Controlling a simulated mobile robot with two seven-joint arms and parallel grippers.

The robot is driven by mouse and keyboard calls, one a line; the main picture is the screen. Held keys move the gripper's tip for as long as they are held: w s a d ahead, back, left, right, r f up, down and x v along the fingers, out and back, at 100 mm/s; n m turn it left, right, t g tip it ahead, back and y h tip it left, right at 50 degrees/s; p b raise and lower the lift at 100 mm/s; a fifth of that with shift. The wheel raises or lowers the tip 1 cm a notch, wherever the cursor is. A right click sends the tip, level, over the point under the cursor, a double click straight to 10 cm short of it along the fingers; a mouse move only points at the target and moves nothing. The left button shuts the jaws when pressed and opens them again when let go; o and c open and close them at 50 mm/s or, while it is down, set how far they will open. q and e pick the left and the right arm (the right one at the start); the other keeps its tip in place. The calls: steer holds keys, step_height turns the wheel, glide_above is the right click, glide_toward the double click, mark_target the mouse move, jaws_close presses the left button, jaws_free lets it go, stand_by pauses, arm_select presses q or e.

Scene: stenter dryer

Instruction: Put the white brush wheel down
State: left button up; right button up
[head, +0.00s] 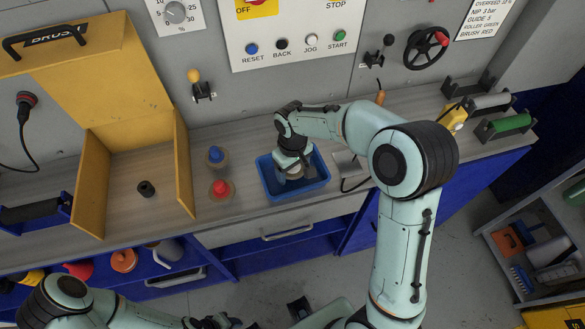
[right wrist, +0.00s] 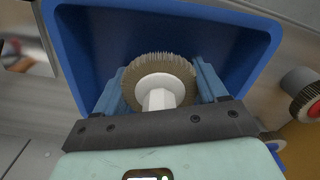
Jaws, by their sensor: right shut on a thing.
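My right gripper (head: 292,163) points down into the blue tray (head: 268,188) on the bench. It is shut on the white brush wheel (right wrist: 160,82), which has a white hub and a ring of brown bristles. In the right wrist view the wheel sits between the two fingers, inside the outline of the tray (right wrist: 66,50). In the head view the gripper hides much of the wheel. I cannot tell whether the wheel touches the tray floor. My left gripper (head: 212,322) is at the bottom edge, partly cut off, away from the bench; its jaws are unclear.
A blue-hubbed brush wheel (head: 216,155) and a red-hubbed one (head: 221,188) stand left of the tray. A grey plate (head: 347,165) lies right of the tray. The control panel (head: 290,35) rises behind.

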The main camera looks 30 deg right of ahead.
arm_select(q)
steer(key=shift+f, duration=0.1)
arm_select(e)
steer(key=o, duration=1.2)
steer(key=shift+f, duration=0.1)
steer(key=shift+c, duration=0.2)
steer(key=shift+r, duration=0.25)
arm_select(q)
steer(key=shift+w+r+p, duration=0.3)
steer(key=shift+r+p, duration=0.05)
steer(key=shift+r, duration=0.15)
steer(key=shift+w+r+p, duration=0.25)
steer(key=shift+r+p, duration=0.05)
steer(key=shift+r, duration=0.15)
arm_select(e)
step_height(320, 180, up, 12)
steer(key=shift+f, duration=0.1)
arm_select(q)
steer(key=shift+s, duration=0.1)
